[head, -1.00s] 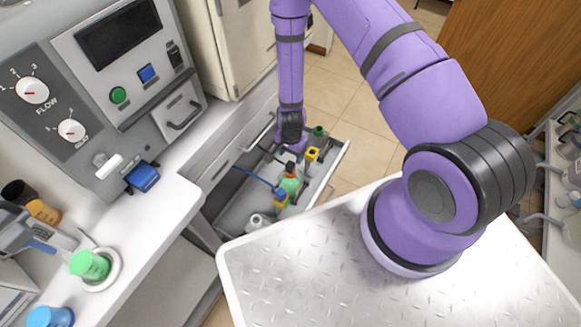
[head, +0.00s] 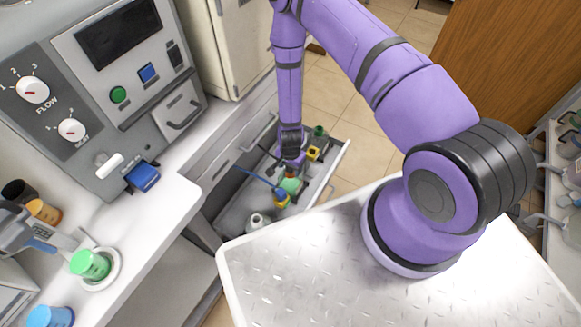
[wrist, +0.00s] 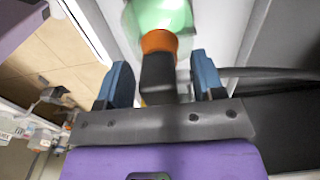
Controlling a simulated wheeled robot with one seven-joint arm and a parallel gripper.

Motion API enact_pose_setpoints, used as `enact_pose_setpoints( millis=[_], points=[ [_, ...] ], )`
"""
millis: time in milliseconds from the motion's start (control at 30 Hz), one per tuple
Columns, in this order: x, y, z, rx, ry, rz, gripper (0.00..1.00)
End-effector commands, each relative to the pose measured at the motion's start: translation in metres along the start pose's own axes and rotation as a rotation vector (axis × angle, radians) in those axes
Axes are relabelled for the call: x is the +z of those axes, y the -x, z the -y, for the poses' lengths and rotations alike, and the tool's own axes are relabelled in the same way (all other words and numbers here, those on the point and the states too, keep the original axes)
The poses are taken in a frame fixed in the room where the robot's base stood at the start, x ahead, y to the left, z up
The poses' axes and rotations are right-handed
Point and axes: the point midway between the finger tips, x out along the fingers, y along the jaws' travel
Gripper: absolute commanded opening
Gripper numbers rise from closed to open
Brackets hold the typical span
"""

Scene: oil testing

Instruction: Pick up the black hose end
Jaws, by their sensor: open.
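My gripper (wrist: 160,72) is open; its two blue fingers stand on either side of a black block-like piece (wrist: 158,78). This piece sits against an orange collar (wrist: 159,41) on a pale green bottle (wrist: 163,14); it appears to be the black hose end. A gap shows at each side of it. A dark hose (wrist: 270,72) runs off to the right from behind the right finger. In the head view my gripper (head: 293,162) is down over the open drawer (head: 238,212), partly hiding the green bottle (head: 290,185). The black piece is hidden there.
In the drawer, a bottle with a yellow cap (head: 313,153), a blue-and-yellow one (head: 281,196) and a white one (head: 257,221) stand around the green bottle. A blue hose (head: 252,177) crosses the drawer. The counter (head: 165,205) is at left.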

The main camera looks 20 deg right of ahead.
Motion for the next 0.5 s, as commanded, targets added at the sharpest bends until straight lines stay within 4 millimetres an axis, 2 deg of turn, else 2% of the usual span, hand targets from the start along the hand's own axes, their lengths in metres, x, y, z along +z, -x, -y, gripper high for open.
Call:
enact_pose_setpoints(
  millis=[67, 300, 500],
  points=[
    [0.0000, 0.0002, 0.0000, 0.000, 0.000, 0.000, 0.62],
    [0.0000, 0.0004, 0.0000, 0.000, 0.000, 0.000, 0.09],
    [-0.0001, 0.0005, 0.0000, 0.000, 0.000, 0.000, 0.09]
  ],
)
